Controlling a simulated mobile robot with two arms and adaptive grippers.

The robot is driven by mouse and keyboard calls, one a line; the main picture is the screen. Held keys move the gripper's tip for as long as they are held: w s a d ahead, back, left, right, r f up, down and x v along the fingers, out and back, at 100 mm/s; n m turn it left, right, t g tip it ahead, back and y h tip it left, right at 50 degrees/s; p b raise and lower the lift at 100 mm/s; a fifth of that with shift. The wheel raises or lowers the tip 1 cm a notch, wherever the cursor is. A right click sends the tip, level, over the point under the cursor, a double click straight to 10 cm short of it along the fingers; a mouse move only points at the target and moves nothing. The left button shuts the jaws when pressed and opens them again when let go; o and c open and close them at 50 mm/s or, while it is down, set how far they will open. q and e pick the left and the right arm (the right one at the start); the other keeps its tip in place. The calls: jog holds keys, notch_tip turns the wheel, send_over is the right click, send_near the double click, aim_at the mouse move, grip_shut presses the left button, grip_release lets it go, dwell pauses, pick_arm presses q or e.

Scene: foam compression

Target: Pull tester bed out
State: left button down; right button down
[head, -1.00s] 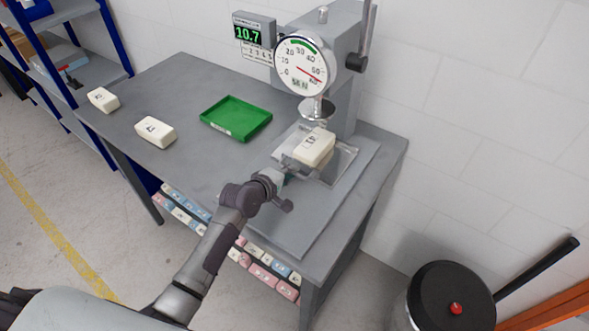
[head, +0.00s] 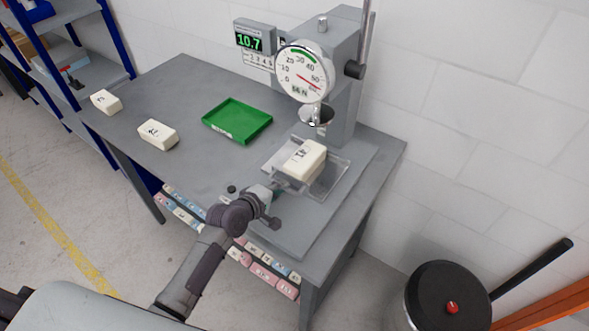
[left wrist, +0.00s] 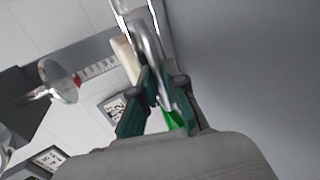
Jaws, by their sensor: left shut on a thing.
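The tester bed (head: 334,178) is a shallow metal tray on the base of the grey press. A cream foam block (head: 304,160) lies on it, in front of the round silver press plate (head: 317,115) rather than under it. My left gripper (head: 280,190) is at the bed's near edge. In the left wrist view its green-padded fingers (left wrist: 158,98) are shut on the bed's silver handle (left wrist: 149,50). The cream edge of the block (left wrist: 124,58) shows beside the handle. My right gripper is not in view.
A green tray (head: 237,121) and two cream blocks, one near (head: 158,134) and one far left (head: 106,102), lie on the grey table (head: 190,90). A black-lidded bin (head: 448,292) stands at lower right. A blue-framed shelf is at upper left.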

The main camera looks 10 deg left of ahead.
pick_arm(q)
jog(key=shift+s+a+p, duration=0.35)
jog(key=shift+s, duration=0.65)
jog(key=shift+s+a+p, duration=0.35)
jog(key=shift+s, duration=0.6)
jog(key=shift+s+a+p, duration=0.35)
jog(key=shift+s, duration=0.65)
jog(key=shift+s+a+p, duration=0.2)
jog(key=shift+s+a, duration=0.2)
jog(key=shift+s, duration=0.65)
jog(key=shift+s+a+p, duration=0.15)
jog(key=shift+s+a, duration=0.2)
jog(key=shift+s, duration=0.75)
jog(key=shift+s+a+p, duration=0.2)
jog(key=shift+s+a, duration=0.2)
jog(key=shift+s, duration=0.65)
jog(key=c, duration=1.7)
grip_release()
jog(key=shift+s+a, duration=0.1)
jog(key=shift+s, duration=0.15)
jog(key=o, duration=0.7)
jog(key=shift+w, duration=0.15)
jog(key=shift+c, duration=0.2)
jog(key=shift+r+p+v, duration=0.2)
jog(key=shift+p+v, duration=0.35)
jog(key=shift+v, duration=2.35)
jog(key=shift+w, duration=0.1)
